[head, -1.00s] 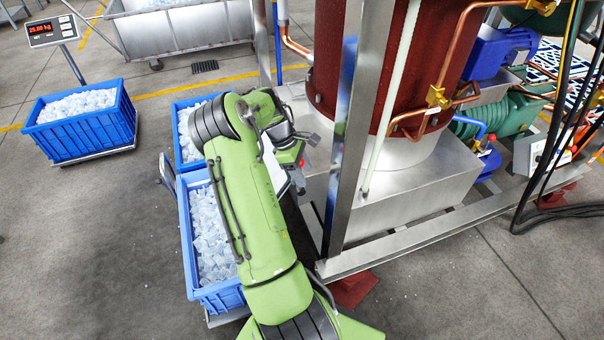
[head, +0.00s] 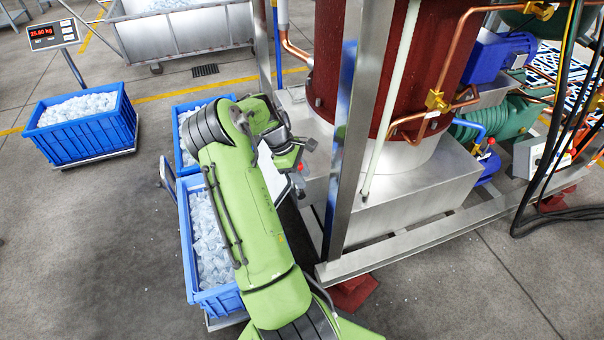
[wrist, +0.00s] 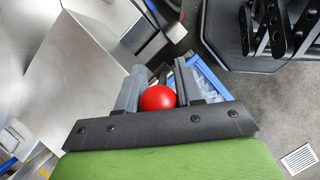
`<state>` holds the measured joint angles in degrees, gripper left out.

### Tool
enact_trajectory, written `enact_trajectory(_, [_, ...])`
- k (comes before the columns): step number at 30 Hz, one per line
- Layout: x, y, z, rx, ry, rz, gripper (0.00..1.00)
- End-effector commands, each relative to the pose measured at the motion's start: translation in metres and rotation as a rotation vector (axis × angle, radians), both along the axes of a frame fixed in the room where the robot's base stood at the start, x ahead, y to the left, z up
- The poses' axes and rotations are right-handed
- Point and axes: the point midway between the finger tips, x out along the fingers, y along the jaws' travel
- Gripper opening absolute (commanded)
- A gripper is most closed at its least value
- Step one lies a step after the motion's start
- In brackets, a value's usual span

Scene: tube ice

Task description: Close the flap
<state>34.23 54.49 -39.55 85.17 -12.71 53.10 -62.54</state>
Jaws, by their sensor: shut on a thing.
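My gripper (wrist: 160,92) is shut on a red ball knob (wrist: 157,98), which sits between the two grey fingers in the wrist view. In the head view my gripper (head: 297,178) is beside the steel base of the red cylinder, above the right edge of the near ice crate. My green arm hides much of that area. The flap itself cannot be made out clearly in either view.
The near blue crate of ice (head: 186,235) stands under my arm, with another blue crate (head: 177,140) behind it. A steel post (head: 350,130) and the steel base (head: 410,200) stand close on the right.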

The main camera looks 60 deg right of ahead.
Motion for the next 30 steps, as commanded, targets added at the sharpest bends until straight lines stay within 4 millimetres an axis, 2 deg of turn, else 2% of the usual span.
enact_trajectory(8, [0.014,0.012,0.001,-0.117,0.117,0.010,0.00])
enact_trajectory(21, [0.032,0.030,-0.008,-0.330,0.327,0.009,0.00])
enact_trajectory(30, [0.039,0.036,-0.014,-0.322,0.316,0.008,0.00])
